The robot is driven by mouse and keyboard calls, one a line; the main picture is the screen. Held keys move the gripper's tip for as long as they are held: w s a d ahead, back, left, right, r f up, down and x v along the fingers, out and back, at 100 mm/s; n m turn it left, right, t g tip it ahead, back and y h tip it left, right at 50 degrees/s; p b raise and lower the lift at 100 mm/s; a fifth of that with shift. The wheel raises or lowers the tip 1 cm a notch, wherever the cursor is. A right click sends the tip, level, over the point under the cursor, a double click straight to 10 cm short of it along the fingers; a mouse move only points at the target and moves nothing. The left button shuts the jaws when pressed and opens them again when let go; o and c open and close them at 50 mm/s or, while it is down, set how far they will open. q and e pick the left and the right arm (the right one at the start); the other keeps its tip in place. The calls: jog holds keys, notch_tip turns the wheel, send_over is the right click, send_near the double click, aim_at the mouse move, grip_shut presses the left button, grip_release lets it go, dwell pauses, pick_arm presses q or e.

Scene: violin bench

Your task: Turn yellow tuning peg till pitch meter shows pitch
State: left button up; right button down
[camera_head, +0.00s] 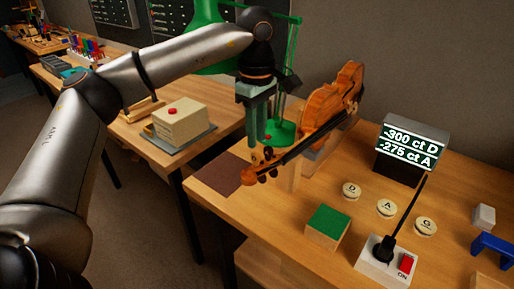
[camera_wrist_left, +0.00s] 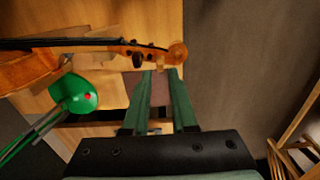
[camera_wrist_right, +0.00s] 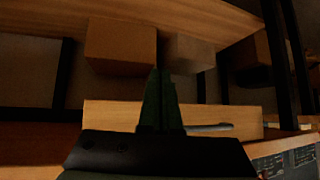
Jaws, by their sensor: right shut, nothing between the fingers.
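The violin (camera_head: 335,100) lies in a wooden cradle on the bench, its pegbox and scroll (camera_head: 262,172) toward the front left. Several dark pegs (camera_wrist_left: 134,60) show at the pegbox in the left wrist view; I cannot tell which is yellow. My left gripper (camera_head: 260,142) points down just above the pegbox. In the left wrist view its fingers (camera_wrist_left: 160,72) stand apart beside the scroll with no peg visibly between them. The pitch meter (camera_head: 408,148) reads "-300 ct D" and "-275 ct A". My right gripper (camera_wrist_right: 160,72) is shut and empty, seen only in the right wrist view.
Round D (camera_head: 351,191), A (camera_head: 386,208) and G (camera_head: 426,226) buttons, a green-topped block (camera_head: 327,225) and a switch box (camera_head: 388,262) with an upright rod stand to the right. A green lamp base (camera_head: 283,132) is close behind the left gripper. A brown mat (camera_head: 220,174) lies left.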

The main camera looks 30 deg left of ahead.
aim_at(257, 153)
pick_arm(q)
jog(key=shift+f, duration=2.2)
jog(key=shift+c, duration=0.3)
grip_shut()
